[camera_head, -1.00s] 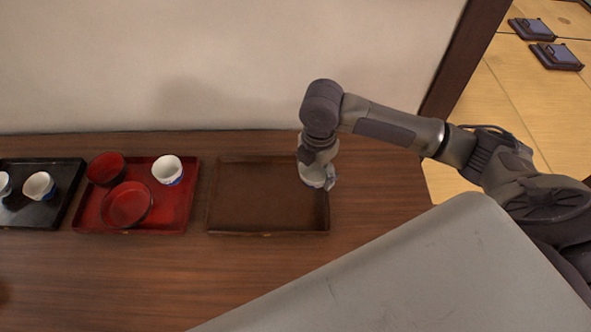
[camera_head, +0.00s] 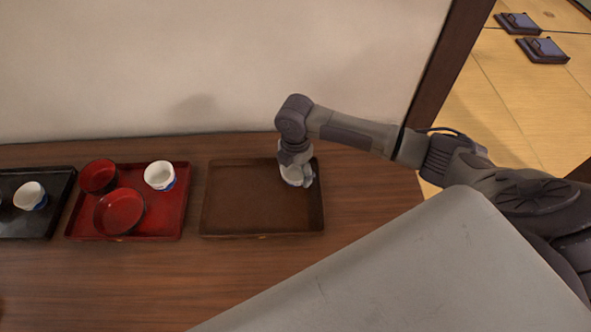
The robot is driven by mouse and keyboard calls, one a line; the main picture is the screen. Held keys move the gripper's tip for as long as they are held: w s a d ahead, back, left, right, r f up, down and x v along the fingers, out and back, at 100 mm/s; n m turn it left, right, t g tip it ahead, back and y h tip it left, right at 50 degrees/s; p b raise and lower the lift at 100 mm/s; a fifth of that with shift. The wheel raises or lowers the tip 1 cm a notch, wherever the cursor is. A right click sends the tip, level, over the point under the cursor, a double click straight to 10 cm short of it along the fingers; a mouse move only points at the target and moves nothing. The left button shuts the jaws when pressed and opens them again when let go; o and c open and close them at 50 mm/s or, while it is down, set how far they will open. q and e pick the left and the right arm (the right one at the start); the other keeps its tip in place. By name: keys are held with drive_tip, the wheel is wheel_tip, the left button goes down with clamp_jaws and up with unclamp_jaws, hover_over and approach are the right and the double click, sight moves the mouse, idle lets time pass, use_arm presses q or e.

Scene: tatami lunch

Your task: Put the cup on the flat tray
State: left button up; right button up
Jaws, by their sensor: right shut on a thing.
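The flat brown tray (camera_head: 240,208) lies on the wooden counter in the middle of the head view, with a low rim. My right gripper (camera_head: 298,178) points down over the tray's right part, near its back right corner. It is shut on a white cup (camera_head: 290,177), which is mostly hidden by the fingers. The cup is inside the tray's outline; I cannot tell whether it touches the tray floor. My left gripper is not in view.
A red tray (camera_head: 160,222) to the left holds two red bowls (camera_head: 119,211) and a white-and-blue cup (camera_head: 160,175). A black tray (camera_head: 40,228) with a cup (camera_head: 30,195) is further left. A wall (camera_head: 200,60) stands behind. The brown tray's left part is bare.

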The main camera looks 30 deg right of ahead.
sight(296, 177)
drive_tip(key=shift+f, duration=0.15)
drive_tip(key=o, duration=1.2)
wheel_tip(296, 177, up, 12)
drive_tip(key=shift+r, duration=0.2)
